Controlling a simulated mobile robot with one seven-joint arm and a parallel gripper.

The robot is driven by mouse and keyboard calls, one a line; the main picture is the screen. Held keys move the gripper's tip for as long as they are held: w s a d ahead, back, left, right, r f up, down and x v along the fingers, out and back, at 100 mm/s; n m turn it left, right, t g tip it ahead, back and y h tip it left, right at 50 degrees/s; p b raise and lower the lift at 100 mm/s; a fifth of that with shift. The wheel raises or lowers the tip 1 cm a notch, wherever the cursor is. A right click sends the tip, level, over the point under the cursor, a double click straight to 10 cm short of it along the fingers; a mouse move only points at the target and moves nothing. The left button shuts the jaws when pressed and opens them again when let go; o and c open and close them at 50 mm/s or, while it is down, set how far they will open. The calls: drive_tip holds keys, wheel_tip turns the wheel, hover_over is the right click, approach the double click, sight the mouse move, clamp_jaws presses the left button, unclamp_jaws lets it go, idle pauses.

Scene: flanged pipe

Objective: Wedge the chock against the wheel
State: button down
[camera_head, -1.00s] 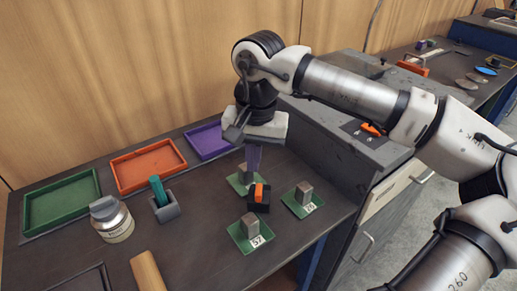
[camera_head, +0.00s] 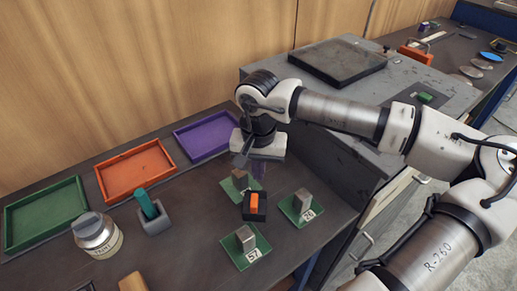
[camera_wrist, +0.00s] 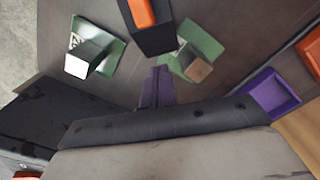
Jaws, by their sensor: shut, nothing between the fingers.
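I cannot pick out a wheel or a chock by shape in either view. My gripper (camera_head: 258,172) points down over the bench, with its purple fingers shut and empty; they also show in the wrist view (camera_wrist: 158,84). In the head view it is close to the far metal block (camera_head: 240,179) on a green plate. A black holder with an orange block (camera_head: 254,202) stands just in front of it. Two more metal blocks, the right one (camera_head: 302,200) and the near one (camera_head: 245,237), stand on green numbered plates. How high the fingertips are is unclear.
Green (camera_head: 82,227), orange (camera_head: 133,199) and purple (camera_head: 176,134) trays line the wall. A jar (camera_head: 97,236) and a grey holder with a teal piece (camera_head: 155,220) stand at the left. A grey cabinet (camera_head: 340,178) rises at the right, with a black slab on top.

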sight(255, 199)
drive_tip(key=s, duration=0.1)
drive_tip(key=s+p, duration=0.1)
drive_tip(key=s, duration=0.1)
drive_tip(key=shift+s+a+f+p, duration=0.1)
drive_tip(key=shift+a+p, duration=0.15)
drive_tip(key=shift+p, duration=0.05)
drive_tip(key=shift+s+f, duration=0.15)
drive_tip(key=shift+s, duration=0.15)
drive_tip(key=shift+s+a, duration=0.1)
drive_tip(key=shift+s, duration=0.05)
